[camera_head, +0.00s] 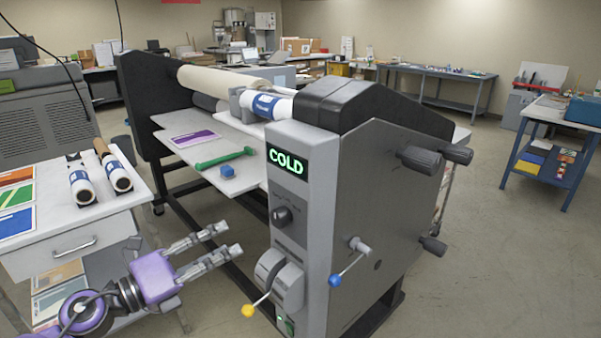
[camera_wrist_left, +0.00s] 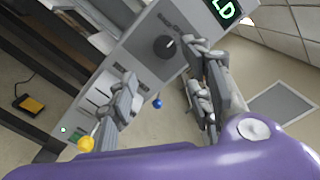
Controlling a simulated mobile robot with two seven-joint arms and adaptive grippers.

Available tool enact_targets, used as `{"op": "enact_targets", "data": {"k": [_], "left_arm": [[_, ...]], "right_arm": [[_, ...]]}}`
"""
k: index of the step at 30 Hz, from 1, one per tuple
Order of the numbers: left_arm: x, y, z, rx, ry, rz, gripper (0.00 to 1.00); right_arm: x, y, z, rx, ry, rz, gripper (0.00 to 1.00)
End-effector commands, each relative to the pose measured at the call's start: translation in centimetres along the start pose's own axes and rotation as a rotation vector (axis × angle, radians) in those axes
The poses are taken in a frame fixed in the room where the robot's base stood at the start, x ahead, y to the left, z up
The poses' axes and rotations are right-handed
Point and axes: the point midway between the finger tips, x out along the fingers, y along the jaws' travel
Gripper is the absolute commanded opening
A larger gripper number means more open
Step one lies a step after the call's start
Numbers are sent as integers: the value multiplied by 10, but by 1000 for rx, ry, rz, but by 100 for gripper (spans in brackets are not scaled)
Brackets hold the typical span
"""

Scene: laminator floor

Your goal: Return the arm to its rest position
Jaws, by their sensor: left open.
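My left gripper (camera_head: 222,247) comes in from the lower left in the head view. It is open and empty, with its two fingers apart, in front of the laminator (camera_head: 308,215) and left of its control panel. In the left wrist view the open fingers (camera_wrist_left: 165,105) frame the panel, with the dark knob (camera_wrist_left: 165,46) between and beyond them. The yellow-tipped lever (camera_head: 248,310) and blue-tipped lever (camera_head: 336,279) are apart from the gripper. The display (camera_head: 287,162) reads COLD. My right gripper is not in view.
A side table (camera_head: 75,240) at the left holds rolls (camera_head: 117,176) and coloured sheets. The laminator's feed table (camera_head: 240,182) carries a green tool (camera_head: 222,160) and a blue block (camera_head: 227,170). A yellow pedal (camera_wrist_left: 31,105) lies on the floor. Open floor is at the right.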

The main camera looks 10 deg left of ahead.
Motion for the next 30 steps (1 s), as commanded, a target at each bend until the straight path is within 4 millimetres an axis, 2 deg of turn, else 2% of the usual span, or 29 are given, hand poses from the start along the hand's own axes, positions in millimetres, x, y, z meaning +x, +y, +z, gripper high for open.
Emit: {"op": "enact_targets", "data": {"k": [3, 5, 6, 8, 9, 11, 12, 14, 17, 18, 20, 21, 24, 27, 30], "left_arm": [[-1, 0, 24, -123, -108, -22, 46], [-4, 11, 33, -283, -200, -35, 46], [-10, 29, 33, -425, -276, -30, 46], [-24, 70, 20, -678, -403, -1, 46], [-34, 96, 6, -831, -477, 27, 46], [-49, 131, -20, -1023, -569, 71, 46], [-58, 152, -41, -1139, -624, 104, 46], [-72, 179, -76, -1303, -699, 157, 46], [-94, 214, -140, -1546, -807, 247, 46], [-102, 224, -168, -1639, -847, 284, 46], [-113, 234, -211, -1771, -901, 337, 46], [-119, 238, -239, -1852, -934, 371, 46], [-131, 240, -301, -2022, -999, 440, 46], [-139, 234, -347, -2138, -1043, 476, 46], [-146, 228, -373, -2187, -1073, 493, 46]], "right_arm": [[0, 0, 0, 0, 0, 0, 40], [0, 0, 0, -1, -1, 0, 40], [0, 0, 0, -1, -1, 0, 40], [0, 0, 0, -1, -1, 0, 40], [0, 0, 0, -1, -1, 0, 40], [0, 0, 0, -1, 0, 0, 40], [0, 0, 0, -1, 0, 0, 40], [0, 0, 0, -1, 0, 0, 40], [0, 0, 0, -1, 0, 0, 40], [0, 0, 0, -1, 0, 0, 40], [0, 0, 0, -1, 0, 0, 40], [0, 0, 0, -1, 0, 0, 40], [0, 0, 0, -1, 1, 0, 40], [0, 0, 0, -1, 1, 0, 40], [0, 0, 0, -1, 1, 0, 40]]}}
